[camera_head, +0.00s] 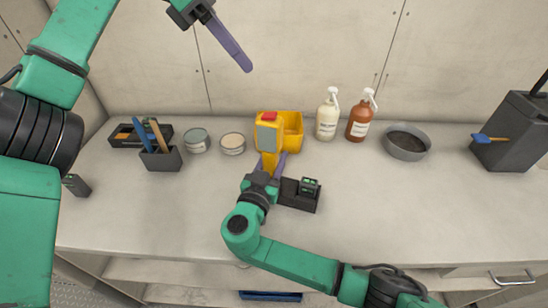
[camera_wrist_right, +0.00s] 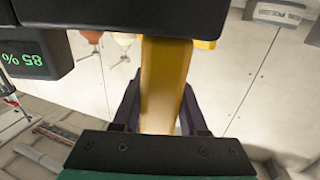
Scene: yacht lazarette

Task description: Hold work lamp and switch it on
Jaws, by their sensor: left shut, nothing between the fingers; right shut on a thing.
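The work lamp (camera_head: 269,145) is yellow with a grey panel and a red button (camera_head: 268,116) on top. It stands upright near the middle of the worktop in the head view. My right gripper (camera_head: 268,168) is shut on its yellow handle, which also shows between the fingers in the right wrist view (camera_wrist_right: 164,85). A dark block with a green "85 %" reading (camera_wrist_right: 33,58) fills the upper left there; I cannot tell whether it belongs to the lamp. My left gripper (camera_head: 245,66) is shut and empty, above and left of the lamp, apart from it.
A yellow bin (camera_head: 294,132) stands just behind the lamp. A black dock (camera_head: 296,197) with a small display unit is close at its right. Two pump bottles (camera_head: 327,118) (camera_head: 360,121), a grey bowl (camera_head: 407,145), tins (camera_head: 197,141) and a tool holder (camera_head: 162,161) stand around. The front right worktop is clear.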

